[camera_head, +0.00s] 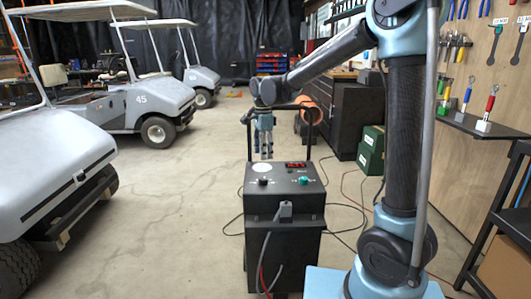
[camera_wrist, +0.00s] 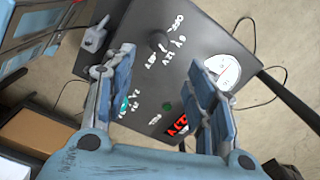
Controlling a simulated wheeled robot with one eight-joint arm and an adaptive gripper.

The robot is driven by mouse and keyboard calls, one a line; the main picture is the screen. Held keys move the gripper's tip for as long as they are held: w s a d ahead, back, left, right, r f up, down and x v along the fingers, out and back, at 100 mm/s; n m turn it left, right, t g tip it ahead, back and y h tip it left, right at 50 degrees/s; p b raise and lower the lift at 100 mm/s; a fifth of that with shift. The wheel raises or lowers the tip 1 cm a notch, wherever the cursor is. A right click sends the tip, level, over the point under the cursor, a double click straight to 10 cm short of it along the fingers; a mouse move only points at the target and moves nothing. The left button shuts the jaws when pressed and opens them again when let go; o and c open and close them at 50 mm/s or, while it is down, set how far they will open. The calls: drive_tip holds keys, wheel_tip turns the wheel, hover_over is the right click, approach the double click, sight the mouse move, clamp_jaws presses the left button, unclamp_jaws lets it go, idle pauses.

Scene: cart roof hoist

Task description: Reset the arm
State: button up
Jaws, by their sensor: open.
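My gripper (camera_head: 264,155) hangs pointing down at the end of my blue and black arm, over the back part of a black charger cart's top in the head view. In the wrist view my gripper (camera_wrist: 162,72) has its two blue fingers wide apart with nothing between them. The charger (camera_head: 284,185) lies beneath it, with a white round gauge, a red display, a dark knob and a green knob. The gauge (camera_wrist: 222,70) and red display (camera_wrist: 177,127) show in the wrist view, partly behind the right finger. I cannot tell the exact gap between fingertips and panel.
Golf carts (camera_head: 155,105) line the left side. A black cabinet (camera_head: 350,115) and green boxes (camera_head: 370,150) stand right of the charger. Cables (camera_head: 345,205) lie on the floor. A tool board (camera_head: 490,60) is at right. The floor between carts and charger is clear.

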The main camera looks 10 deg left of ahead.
drive_tip(key=s+d+r+n+t, duration=0.1)
drive_tip(key=s+d+n, duration=0.25)
drive_tip(key=d, duration=0.95)
drive_tip(key=s+d+r+n, duration=0.15)
drive_tip(key=s+d, duration=0.25)
drive_tip(key=d, duration=0.8)
drive_tip(key=s+d+f+n, duration=0.3)
drive_tip(key=s+d+f, duration=0.3)
drive_tip(key=s+d, duration=0.1)
drive_tip(key=s+d+f+n+t, duration=0.1)
drive_tip(key=s+d+f+n, duration=0.2)
drive_tip(key=s+d+f, duration=0.3)
drive_tip(key=s+d, duration=0.2)
drive_tip(key=s, duration=0.1)
drive_tip(key=shift+d+n, duration=0.3)
